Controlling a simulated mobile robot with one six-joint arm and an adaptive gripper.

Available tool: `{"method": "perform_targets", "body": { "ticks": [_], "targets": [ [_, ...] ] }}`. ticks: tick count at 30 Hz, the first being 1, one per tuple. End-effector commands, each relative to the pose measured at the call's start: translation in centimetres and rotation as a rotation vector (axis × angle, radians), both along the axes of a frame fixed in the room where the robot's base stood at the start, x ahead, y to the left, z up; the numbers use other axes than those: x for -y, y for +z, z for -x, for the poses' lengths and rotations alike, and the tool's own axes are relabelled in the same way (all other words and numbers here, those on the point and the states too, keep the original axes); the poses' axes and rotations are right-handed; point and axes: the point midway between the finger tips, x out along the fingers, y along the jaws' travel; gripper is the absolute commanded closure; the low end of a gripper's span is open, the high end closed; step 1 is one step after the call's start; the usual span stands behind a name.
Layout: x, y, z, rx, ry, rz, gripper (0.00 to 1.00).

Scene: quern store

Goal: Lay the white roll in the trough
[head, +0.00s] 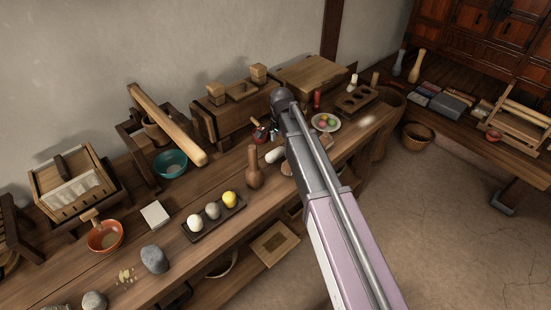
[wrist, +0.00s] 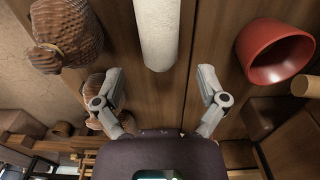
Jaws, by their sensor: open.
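The white roll (wrist: 158,32) lies on the wooden planks in the wrist view, running up out of the top edge. My gripper (wrist: 162,84) is open and empty, its two fingers spread to either side of the roll's line. The roll's near end is just ahead of the fingers, apart from both. In the head view a white piece, probably this roll (head: 274,155), shows on the bench just left of my arm. My fingers cannot be made out there. I cannot tell which wooden piece is the trough; a dark oblong tray (head: 188,234) holds white, grey and yellow balls.
A red cup (wrist: 268,52) lies right of the roll; a brown ridged object (wrist: 68,34) stands left. On the bench, a brown bottle-shaped piece (head: 255,167), a teal bowl (head: 170,163), a plate of coloured balls (head: 325,122) and a block with holes (head: 356,97) crowd around.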

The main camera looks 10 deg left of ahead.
Motion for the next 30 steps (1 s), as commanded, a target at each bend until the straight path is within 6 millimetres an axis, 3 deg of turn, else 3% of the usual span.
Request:
{"method": "perform_targets", "body": {
  "ticks": [9,29,30],
  "targets": [
    [0.0,-2.2,0.0,0.0,0.0,0.0,0.09],
    [0.0,-2.3,0.0,0.0,0.0,0.0,0.09],
    [0.0,-2.3,0.0,0.0,0.0,0.0,0.15]
  ]
}}
